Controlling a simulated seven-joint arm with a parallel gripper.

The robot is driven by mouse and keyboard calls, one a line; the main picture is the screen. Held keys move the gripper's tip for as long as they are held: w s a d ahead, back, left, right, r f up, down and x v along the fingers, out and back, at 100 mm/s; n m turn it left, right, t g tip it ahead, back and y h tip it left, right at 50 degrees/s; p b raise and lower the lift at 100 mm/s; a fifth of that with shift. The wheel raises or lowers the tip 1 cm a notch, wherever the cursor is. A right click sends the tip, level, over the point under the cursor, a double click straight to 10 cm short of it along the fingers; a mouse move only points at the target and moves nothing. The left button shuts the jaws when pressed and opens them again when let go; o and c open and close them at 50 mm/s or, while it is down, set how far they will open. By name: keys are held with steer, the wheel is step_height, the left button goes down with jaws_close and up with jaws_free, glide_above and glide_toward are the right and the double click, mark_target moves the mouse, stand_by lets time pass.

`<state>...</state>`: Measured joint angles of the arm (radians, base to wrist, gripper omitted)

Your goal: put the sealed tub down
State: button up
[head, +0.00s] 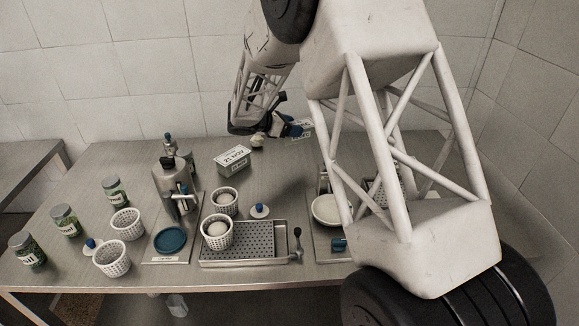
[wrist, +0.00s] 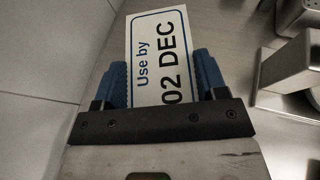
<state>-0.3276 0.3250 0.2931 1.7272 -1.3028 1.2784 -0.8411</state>
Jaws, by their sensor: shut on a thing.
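My gripper (head: 291,131) has blue fingers and hangs above the back part of the metal table. In the wrist view the gripper (wrist: 160,75) is shut on the sealed tub (wrist: 155,38), with one finger on each side. Its white top label reads "Use by 02 DEC". In the head view only a small pale part of the held tub (head: 304,128) shows beside the fingers. The tub's underside is hidden, and the exact gap to the table is hard to tell.
Another labelled tub (head: 233,158), reading "21 NOV", stands on the table (head: 285,178) left of and below my gripper in the picture. Perforated baskets (head: 217,233), a drip tray (head: 243,257), jars (head: 65,220) and a metal dispenser (head: 172,185) stand nearer and left. My arm hides the right side.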

mark_target(284, 144)
steer(key=shift+s+a+n+t, duration=0.15)
steer(key=shift+s+a, duration=0.25)
steer(key=shift+a, duration=0.3)
steer(key=shift+s+a+n+t, duration=0.15)
steer(key=shift+s+a, duration=0.2)
steer(key=shift+a, duration=0.35)
steer(key=shift+f, duration=3.15)
steer(key=shift+f, duration=1.85)
steer(key=shift+f, duration=0.2)
steer(key=o, duration=1.1)
steer(key=shift+r, duration=0.15)
steer(key=v, duration=1.2)
steer(key=shift+w+r, duration=0.1)
